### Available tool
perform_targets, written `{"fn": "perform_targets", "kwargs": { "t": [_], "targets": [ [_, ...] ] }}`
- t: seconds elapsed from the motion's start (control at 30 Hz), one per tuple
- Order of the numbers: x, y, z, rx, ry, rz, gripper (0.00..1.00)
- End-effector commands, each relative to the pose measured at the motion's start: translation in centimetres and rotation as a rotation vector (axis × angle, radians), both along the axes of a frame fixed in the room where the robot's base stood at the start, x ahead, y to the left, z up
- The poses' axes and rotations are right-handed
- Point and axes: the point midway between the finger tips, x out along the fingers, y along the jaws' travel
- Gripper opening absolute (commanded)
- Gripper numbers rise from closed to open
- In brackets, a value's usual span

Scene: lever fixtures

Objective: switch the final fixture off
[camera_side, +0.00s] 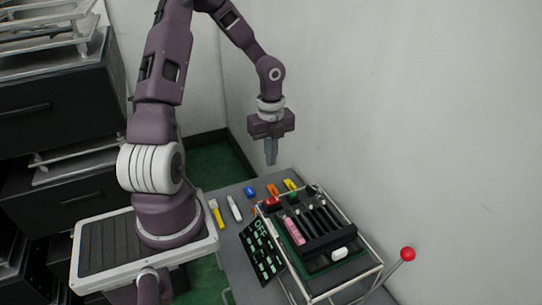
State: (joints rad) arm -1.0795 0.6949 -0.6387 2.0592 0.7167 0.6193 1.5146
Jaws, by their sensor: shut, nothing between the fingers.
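My gripper (271,158) points straight down in the air above the far end of the table, with its fingers together and empty. It is apart from everything below it. A black slotted fixture (322,228) stands in a light metal frame at the right of the table. Its row of slots carries a pink piece (293,230) and a white piece (339,254). A lever with a red ball knob (407,254) sticks out at the frame's right side. A dark panel (262,250) with pale green lettering, seemingly including "OFF", leans on the left side. I cannot tell which one is the final fixture.
Small blue (250,192), orange (272,190) and yellow (290,184) pieces lie at the table's far edge. A yellow-and-white piece (217,214) and a white one (235,208) lie at left. A wall (420,120) rises close behind. Black drawers (50,110) stand at far left.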

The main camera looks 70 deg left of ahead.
Motion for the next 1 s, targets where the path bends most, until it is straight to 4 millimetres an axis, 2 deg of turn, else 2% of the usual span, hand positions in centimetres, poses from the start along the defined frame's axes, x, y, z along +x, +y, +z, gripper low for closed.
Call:
{"fn": "perform_targets", "kwargs": {
  "t": [0.2, 0.47, 0.57, 0.67, 1.0],
  "targets": [
    [1.4, 0.2, 0.0, 0.002, -0.005, -0.001, 0.0],
    [1.5, 0.2, -0.1, 0.001, -0.006, -0.001, 0.0],
    [1.5, 0.1, -0.8, -0.001, -0.005, -0.001, 0.0],
    [1.5, 0.1, -2.4, -0.002, -0.003, -0.003, 0.0],
    [1.5, 0.1, -9.9, -0.001, -0.003, -0.002, 0.0]
  ]
}}
